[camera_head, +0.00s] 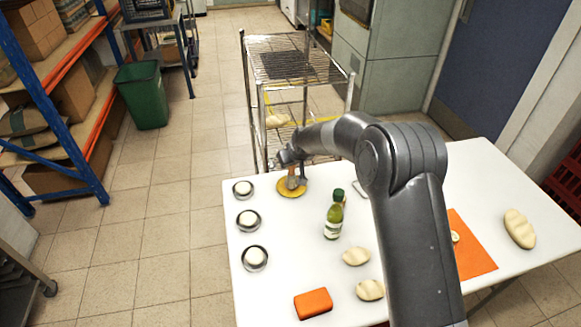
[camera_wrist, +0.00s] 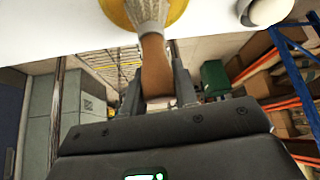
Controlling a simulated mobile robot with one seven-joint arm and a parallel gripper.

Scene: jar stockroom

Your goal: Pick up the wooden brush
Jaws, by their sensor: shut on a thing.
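The wooden brush (camera_head: 292,182) is at the far left part of the white table, over a round yellow plate (camera_head: 283,191). In the wrist view, the brush (camera_wrist: 154,62) shows a brown wooden handle and a pale bristle head against the yellow plate (camera_wrist: 176,10). My gripper (camera_head: 290,165) is above the plate in the head view. In the wrist view, my gripper (camera_wrist: 157,84) has its fingers on both sides of the handle and is shut on it. I cannot tell whether the bristles touch the plate.
Three small round bowls (camera_head: 249,219) with white contents line the left table edge. A green-capped bottle (camera_head: 334,218), pale loaf-like items (camera_head: 356,257), an orange block (camera_head: 313,303) and an orange mat (camera_head: 466,249) are nearer. A wire rack (camera_head: 296,80) stands behind the table.

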